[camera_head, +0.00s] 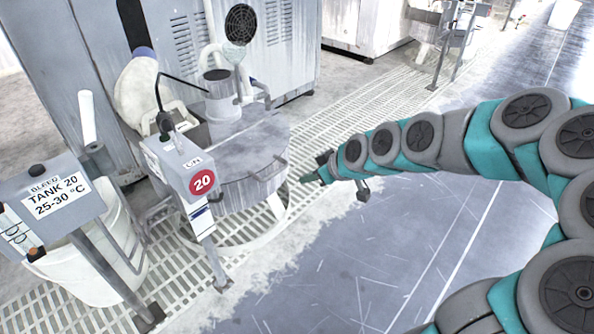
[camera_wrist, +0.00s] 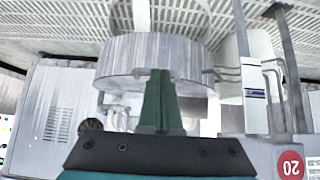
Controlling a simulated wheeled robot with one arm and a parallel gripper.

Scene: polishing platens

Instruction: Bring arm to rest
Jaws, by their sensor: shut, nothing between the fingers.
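My gripper (camera_head: 311,177) is at the end of my outstretched grey and teal arm, which reaches in from the right in the head view. The gripper is near the right side of the round grey platen tank (camera_head: 250,150), by its handle rail. I cannot tell the exact gap. In the wrist view my gripper (camera_wrist: 160,75) shows as two green fingers pressed together with nothing between them. The tank (camera_wrist: 120,55) appears upside down behind the fingers there.
A post with a red "20" sign (camera_head: 202,182) stands in front of the tank. A "TANK 20" panel (camera_head: 55,197) and a white bin (camera_head: 75,270) are at the left. Machine cabinets (camera_head: 180,50) stand behind. The grey floor (camera_head: 400,240) below my arm is clear.

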